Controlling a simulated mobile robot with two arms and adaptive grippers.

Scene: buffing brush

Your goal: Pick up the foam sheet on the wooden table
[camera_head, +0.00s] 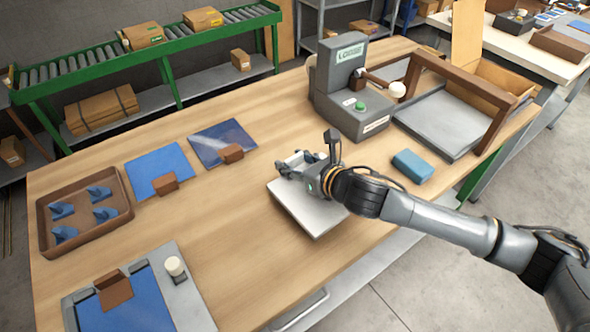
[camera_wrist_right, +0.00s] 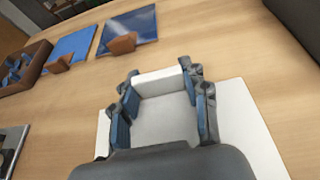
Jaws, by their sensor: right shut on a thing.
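The foam sheet (camera_head: 312,212) is a flat white slab on the wooden table (camera_head: 240,215), in front of the grey machine. It also fills much of the right wrist view (camera_wrist_right: 248,125). My right gripper (camera_head: 292,168) is over the sheet's far part, pointing down. In the right wrist view, its blue-padded fingers (camera_wrist_right: 162,98) are on either side of a raised white part, and the gripper is shut on it. The gripper body hides part of the sheet, so I cannot tell whether the sheet is lifted. My left gripper is not in view.
A grey machine (camera_head: 350,95) with a green button and a brown frame (camera_head: 480,85) stand behind. Blue sheets (camera_head: 158,170), a brown tray (camera_head: 82,232) and a fixture (camera_head: 190,300) are at left. The middle-left table is clear.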

